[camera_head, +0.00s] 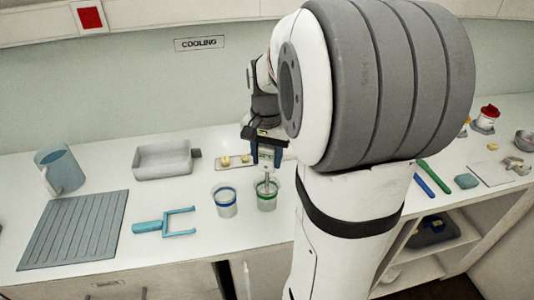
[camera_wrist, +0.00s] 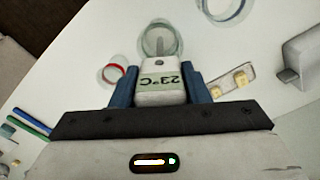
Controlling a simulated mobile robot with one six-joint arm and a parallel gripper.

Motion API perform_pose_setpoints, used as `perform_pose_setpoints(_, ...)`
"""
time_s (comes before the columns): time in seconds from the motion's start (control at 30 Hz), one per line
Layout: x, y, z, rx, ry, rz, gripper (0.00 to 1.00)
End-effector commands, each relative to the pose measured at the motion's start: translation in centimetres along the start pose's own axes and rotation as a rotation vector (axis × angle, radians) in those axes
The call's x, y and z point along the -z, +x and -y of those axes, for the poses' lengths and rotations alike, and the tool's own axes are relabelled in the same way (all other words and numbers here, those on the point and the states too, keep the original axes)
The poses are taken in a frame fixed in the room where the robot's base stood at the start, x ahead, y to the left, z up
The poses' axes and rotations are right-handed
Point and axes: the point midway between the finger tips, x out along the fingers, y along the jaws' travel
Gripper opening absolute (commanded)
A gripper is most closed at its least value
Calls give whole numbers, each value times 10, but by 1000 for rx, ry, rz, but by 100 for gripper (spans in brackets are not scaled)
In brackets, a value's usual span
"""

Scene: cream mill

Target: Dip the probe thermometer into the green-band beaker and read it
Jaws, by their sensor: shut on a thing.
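My gripper (camera_head: 266,156) is shut on the white probe thermometer (camera_wrist: 160,93), with a blue finger on each side of its body. Its display reads 23°C, upside down in the wrist view (camera_wrist: 160,83). The green-band beaker (camera_head: 267,205) stands on the counter directly below my gripper. The grey probe stem points down into the beaker's mouth; how deep the tip sits is hard to tell. The beaker's rim also shows just beyond the thermometer in the wrist view (camera_wrist: 142,38).
A blue-band beaker (camera_head: 226,211) stands close on the left, and a red-band one (camera_wrist: 104,78) on the other side. A turquoise fork-shaped tool (camera_head: 148,227), ribbed mat (camera_head: 73,232), grey tray (camera_head: 163,163) and blue jug (camera_head: 60,168) lie further left. My arm hides the counter's middle.

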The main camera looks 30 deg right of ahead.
Motion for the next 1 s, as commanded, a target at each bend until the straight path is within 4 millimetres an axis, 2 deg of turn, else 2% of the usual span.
perform_pose_setpoints(0.03, 0, 6, 0, 0, 0, 0, 22)
perform_pose_setpoints(0.2, 0, 11, 0, 0, 0, 0, 22)
perform_pose_setpoints(1.0, -2, 13, 0, 0, -1, 0, 22)
